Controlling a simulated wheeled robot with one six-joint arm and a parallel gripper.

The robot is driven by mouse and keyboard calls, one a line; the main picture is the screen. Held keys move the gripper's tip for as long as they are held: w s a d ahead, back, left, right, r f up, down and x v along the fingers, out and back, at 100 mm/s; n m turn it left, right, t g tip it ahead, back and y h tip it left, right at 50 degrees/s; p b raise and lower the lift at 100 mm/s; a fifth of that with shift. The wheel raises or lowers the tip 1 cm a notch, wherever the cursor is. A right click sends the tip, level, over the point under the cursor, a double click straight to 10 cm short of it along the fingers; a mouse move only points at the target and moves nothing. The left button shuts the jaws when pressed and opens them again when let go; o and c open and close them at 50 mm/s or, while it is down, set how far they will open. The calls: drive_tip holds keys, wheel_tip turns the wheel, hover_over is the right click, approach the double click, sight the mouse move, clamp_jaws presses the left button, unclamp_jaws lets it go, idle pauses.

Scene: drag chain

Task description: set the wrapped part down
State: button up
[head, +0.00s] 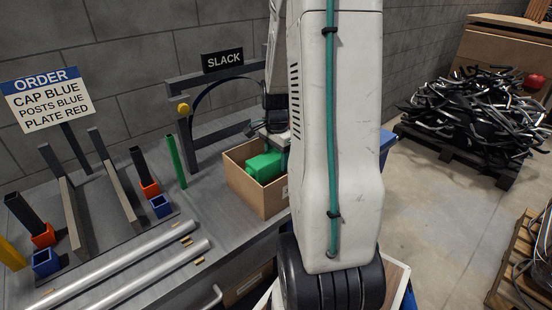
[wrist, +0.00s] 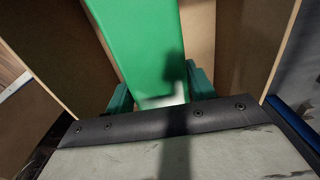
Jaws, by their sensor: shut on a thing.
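The wrapped part looks like a green block (head: 263,167) inside an open cardboard box (head: 256,196) on the bench. In the wrist view the green block (wrist: 140,45) runs up between my gripper's teal fingers (wrist: 158,92), with a pale patch at its near end. My gripper is shut on it, with box walls (wrist: 235,40) around it. In the head view my arm hides most of the gripper and the right side of the box. Whether the block touches the box floor cannot be told.
The grey bench (head: 210,205) carries metal tubes (head: 130,280), posts with orange and blue caps (head: 160,206), a green post (head: 175,162) and a frame signed SLACK (head: 222,60). An ORDER sign (head: 48,98) stands at left. A pallet of black scrap (head: 480,115) is at right.

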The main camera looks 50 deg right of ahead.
drive_tip(key=shift+f, duration=0.15)
drive_tip(key=shift+f, duration=0.45)
drive_tip(key=o, duration=1.2)
drive_tip(key=shift+o, duration=0.2)
drive_tip(key=shift+r, duration=0.1)
